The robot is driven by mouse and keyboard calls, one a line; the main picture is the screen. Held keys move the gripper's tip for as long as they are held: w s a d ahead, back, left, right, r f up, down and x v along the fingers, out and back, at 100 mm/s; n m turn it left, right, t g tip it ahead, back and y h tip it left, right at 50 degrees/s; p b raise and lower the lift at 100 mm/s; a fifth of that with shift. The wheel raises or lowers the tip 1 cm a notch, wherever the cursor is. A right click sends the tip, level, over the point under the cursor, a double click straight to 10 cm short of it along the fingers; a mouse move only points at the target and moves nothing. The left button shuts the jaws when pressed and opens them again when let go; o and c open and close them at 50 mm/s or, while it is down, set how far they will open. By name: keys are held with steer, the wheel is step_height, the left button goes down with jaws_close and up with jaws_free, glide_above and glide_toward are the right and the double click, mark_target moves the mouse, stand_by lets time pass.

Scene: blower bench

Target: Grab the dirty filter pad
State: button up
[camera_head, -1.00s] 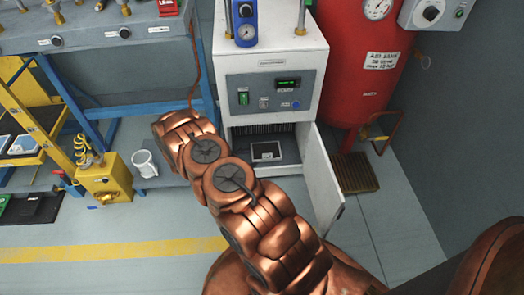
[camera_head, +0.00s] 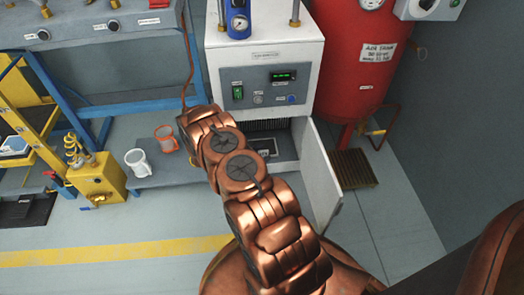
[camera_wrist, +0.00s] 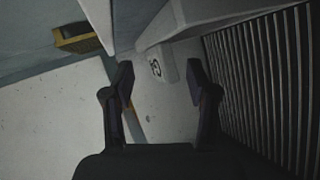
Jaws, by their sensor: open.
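A small dark square with a pale edge (camera_head: 268,146), which looks like the filter pad, lies on the floor of the open lower compartment of the white cabinet (camera_head: 265,58) in the head view. My arm partly covers it, and its dirt cannot be made out. My gripper (camera_wrist: 158,76) is open and empty in the wrist view; it is hidden in the head view. A pale block with a dark mark (camera_wrist: 155,67) shows beyond and between the fingertips. I cannot tell whether it is the pad. Upright dark slats (camera_wrist: 270,85) stand right of the fingers.
The cabinet door (camera_head: 320,180) hangs open to the right. A red tank (camera_head: 357,75) stands behind it, with a brown floor grate (camera_head: 353,168) below.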

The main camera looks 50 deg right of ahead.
steer(key=shift+s+d+f, duration=0.1)
steer(key=shift+d+f, duration=0.1)
steer(key=shift+d, duration=0.2)
steer(key=shift+c, duration=0.4)
jaws_close()
